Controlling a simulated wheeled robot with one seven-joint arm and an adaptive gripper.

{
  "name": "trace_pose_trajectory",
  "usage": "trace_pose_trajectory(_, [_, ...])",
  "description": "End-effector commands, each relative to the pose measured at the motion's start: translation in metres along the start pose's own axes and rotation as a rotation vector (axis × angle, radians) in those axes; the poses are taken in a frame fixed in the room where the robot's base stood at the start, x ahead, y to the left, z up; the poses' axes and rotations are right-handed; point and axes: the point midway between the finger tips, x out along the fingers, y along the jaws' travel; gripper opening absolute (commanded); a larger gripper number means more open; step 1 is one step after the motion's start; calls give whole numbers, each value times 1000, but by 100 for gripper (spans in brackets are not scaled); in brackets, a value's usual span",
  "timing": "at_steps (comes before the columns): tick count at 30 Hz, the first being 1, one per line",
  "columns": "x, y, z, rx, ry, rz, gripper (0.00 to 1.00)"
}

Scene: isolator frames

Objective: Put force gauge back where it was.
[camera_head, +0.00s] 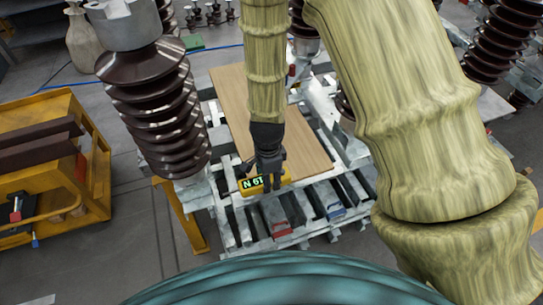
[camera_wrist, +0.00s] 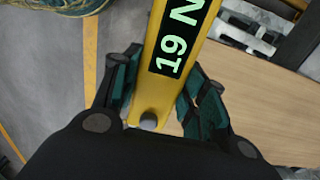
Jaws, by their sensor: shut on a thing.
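The force gauge (camera_head: 277,183) is yellow with a black display showing bright green-white characters. It is in my gripper (camera_head: 268,165), over the front edge of the wooden board in the head view. In the wrist view the gauge (camera_wrist: 153,108) runs from the top edge down between the two dark green fingers of my gripper (camera_wrist: 160,92), and its display reads "19 N". The fingers are closed on its sides. A grey round knob shows at its near end. I cannot tell whether the gauge touches anything below.
The wooden board (camera_head: 235,98) lies on a slatted metal frame (camera_head: 245,232). A red item (camera_head: 281,228) and a blue item (camera_head: 335,212) lie on the front slats. A tall brown ribbed insulator (camera_head: 158,105) stands left of the board. A yellow cart (camera_head: 95,150) is further left.

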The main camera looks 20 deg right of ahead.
Motion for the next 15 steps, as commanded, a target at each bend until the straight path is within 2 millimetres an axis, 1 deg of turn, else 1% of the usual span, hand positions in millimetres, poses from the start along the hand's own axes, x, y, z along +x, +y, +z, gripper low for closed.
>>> trace_pose_trajectory(2, [-2,-10,-6,5,0,-2,0])
trace_pose_trajectory(15, [6,-81,-53,2,0,-2,0])
